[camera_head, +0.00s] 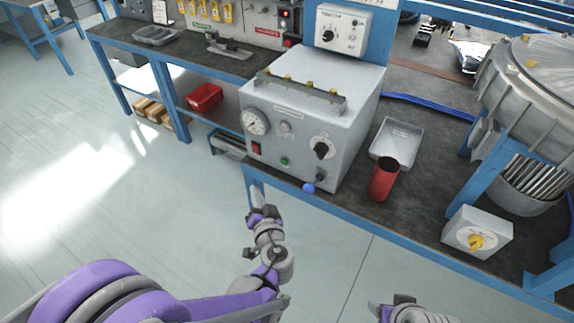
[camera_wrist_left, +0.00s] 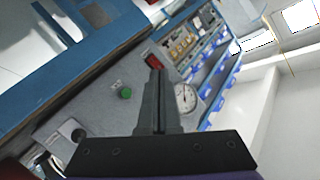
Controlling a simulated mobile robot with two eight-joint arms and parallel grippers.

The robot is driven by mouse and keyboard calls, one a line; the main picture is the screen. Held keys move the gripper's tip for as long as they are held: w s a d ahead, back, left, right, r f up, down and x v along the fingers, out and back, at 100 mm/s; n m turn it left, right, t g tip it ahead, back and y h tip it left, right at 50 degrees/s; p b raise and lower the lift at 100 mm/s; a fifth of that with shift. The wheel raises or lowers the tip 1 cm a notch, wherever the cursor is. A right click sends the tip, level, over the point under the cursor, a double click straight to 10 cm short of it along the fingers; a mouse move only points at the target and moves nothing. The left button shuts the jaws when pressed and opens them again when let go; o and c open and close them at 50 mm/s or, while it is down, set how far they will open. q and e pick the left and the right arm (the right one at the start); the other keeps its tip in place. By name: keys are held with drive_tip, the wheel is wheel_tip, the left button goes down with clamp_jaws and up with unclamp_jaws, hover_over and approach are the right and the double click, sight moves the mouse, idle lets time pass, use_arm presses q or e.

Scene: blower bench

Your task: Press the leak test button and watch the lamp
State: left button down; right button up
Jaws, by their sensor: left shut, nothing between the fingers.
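The grey test box (camera_head: 311,118) stands on the bench. Its front carries a round gauge (camera_head: 255,122), a red switch (camera_head: 256,148), a green round button or lamp (camera_head: 284,161), a small pale round fitting (camera_head: 286,127) and a black knob (camera_head: 321,149). My left gripper (camera_head: 264,213) is shut and empty, in front of and below the panel, apart from it. In the left wrist view its closed fingers (camera_wrist_left: 158,78) show between the green round part (camera_wrist_left: 126,93) and the gauge (camera_wrist_left: 184,97). My right gripper (camera_head: 398,309) shows only partly at the bottom edge; its fingers are unclear.
A blue ball-ended lever (camera_head: 308,188) sticks out at the box's lower front. A red cup (camera_head: 383,180), a grey tray (camera_head: 397,140) and a box with a yellow knob (camera_head: 477,234) are to the right. The floor in front is clear.

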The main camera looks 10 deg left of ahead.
sight(284, 161)
use_arm(q)
drive_tip(key=shift+w+d+f+t, duration=0.2)
drive_tip(key=shift+w+d+t, duration=0.25)
drive_tip(key=shift+d, duration=0.3)
drive_tip(key=w+d, duration=0.3)
drive_tip(key=w, duration=0.5)
drive_tip(key=shift+w, duration=0.2)
idle(1.8)
drive_tip(key=shift+w+d, duration=0.1)
drive_tip(key=shift+w, duration=0.2)
